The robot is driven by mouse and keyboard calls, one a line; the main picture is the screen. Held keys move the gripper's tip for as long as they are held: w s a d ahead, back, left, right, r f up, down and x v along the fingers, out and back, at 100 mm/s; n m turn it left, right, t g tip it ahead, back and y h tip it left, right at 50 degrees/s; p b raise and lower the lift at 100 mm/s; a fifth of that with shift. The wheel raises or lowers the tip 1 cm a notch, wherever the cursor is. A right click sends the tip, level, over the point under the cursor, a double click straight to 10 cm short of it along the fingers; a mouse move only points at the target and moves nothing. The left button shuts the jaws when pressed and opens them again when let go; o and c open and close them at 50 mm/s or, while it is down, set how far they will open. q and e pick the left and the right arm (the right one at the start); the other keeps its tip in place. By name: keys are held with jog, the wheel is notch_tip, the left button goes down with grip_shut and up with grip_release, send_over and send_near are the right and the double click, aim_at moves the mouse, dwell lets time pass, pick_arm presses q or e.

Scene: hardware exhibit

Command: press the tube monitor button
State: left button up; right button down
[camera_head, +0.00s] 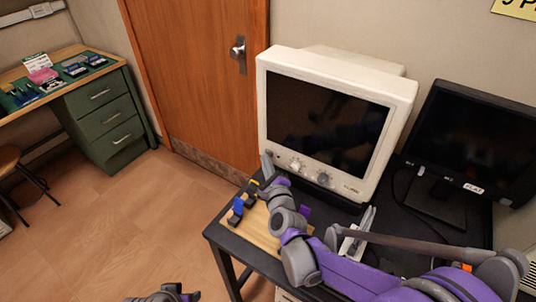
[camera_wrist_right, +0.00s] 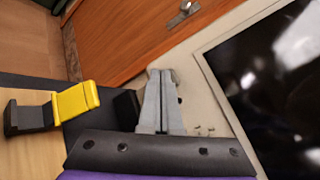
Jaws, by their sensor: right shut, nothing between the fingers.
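The cream tube monitor (camera_head: 262,120) stands on the dark table with its dark screen (camera_head: 325,115) facing me. Below the screen its front bezel has round knobs (camera_head: 323,178). My right gripper (camera_head: 266,162) is at the lower left corner of the monitor front, pointing up. In the right wrist view its fingers (camera_wrist_right: 159,80) are together and empty, beside the cream bezel (camera_wrist_right: 215,100). Small marks on the bezel show near the fingers; I cannot tell which is the button. Part of my left arm (camera_head: 165,296) shows at the bottom edge; its fingers cannot be made out clearly.
A black flat monitor (camera_head: 470,140) stands to the right. A wooden door (camera_head: 190,70) and a green drawer desk (camera_head: 100,115) are behind.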

jog(key=shift+w+d, duration=0.1)
jog(key=shift+w, duration=0.05)
jog(key=shift+s+a+b, duration=0.3)
jog(key=shift+s+a, duration=0.05)
jog(key=shift+s, duration=0.2)
dwell(0.3)
jog(key=s+a+b, duration=0.2)
jog(key=s, duration=0.1)
jog(key=shift+s+a, duration=0.3)
jog(key=shift+a, duration=0.1)
jog(key=shift+s+a, duration=0.4)
jog(key=shift+s, duration=0.2)
